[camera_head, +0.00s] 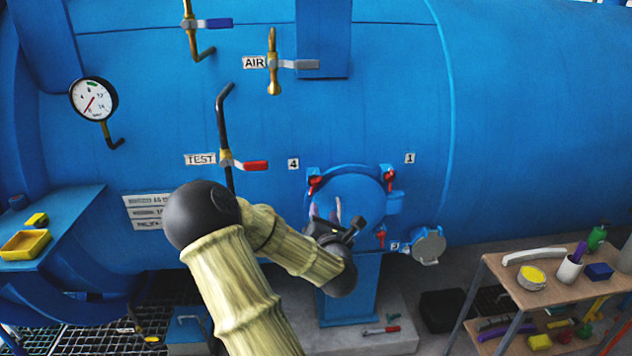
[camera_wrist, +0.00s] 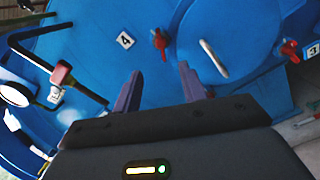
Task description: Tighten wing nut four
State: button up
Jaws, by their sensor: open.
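Red wing nut four (camera_head: 315,183) sits at the upper left rim of the round blue hatch (camera_head: 352,187), beside the label 4 (camera_head: 293,164). It also shows in the wrist view (camera_wrist: 160,42), just right of its label (camera_wrist: 125,40). My gripper (camera_head: 325,210) is open in front of the hatch's lower left part, below the nut in the head view. In the wrist view, the gap between its two purple fingers (camera_wrist: 160,72) is empty, and the nut appears beyond the fingertips. My gripper and wrist hide the hatch's lower left rim in the head view.
Other red wing nuts sit at the hatch's upper right (camera_head: 390,178) and lower right (camera_head: 380,237). A pale handle (camera_wrist: 213,58) crosses the hatch face close to the right finger. The TEST valve with its red lever (camera_head: 250,166) stands left. A shelf (camera_head: 530,290) stands right.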

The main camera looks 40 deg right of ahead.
aim_at(317, 182)
jog(key=p+x, duration=0.5)
jog(key=x, duration=1.2)
jog(key=shift+w+d, duration=0.1)
jog(key=shift+d, duration=0.15)
grip_shut()
